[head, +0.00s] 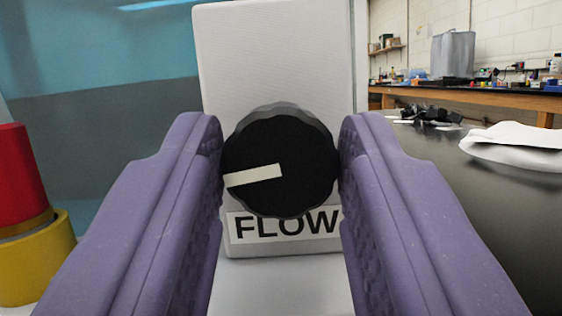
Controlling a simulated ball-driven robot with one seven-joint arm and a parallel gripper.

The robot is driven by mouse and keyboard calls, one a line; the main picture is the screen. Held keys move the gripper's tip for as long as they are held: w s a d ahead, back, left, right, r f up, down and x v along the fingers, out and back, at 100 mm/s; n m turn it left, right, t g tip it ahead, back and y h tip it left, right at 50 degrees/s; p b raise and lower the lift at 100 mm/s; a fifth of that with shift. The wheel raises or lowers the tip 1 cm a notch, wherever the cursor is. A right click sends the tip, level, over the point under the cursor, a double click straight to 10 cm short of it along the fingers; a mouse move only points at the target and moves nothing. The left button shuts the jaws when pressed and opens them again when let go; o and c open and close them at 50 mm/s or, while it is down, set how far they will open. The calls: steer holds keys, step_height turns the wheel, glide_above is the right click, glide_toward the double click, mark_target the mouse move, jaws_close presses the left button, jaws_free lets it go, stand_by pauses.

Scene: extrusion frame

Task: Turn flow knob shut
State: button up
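The flow knob (300,165) is black and round with a scalloped edge. Its white pointer line runs from the middle to the left and slightly down. The knob sits on the front of a white box (275,60), above a label reading FLOW (287,224). My gripper (281,160) has purple fingers, one on each side of the knob. Both fingertips appear to touch its left and right edges, so the gripper looks shut on the knob. The inner finger pads are partly seen edge-on.
A red and yellow button housing (35,255) stands close at the left. A dark bench top (480,210) stretches to the right, with white paper (515,143) and a dark tangled object (430,115) on it. A wooden-edged bench (480,97) with clutter is farther back.

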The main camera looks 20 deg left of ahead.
steer(key=c, duration=0.5)
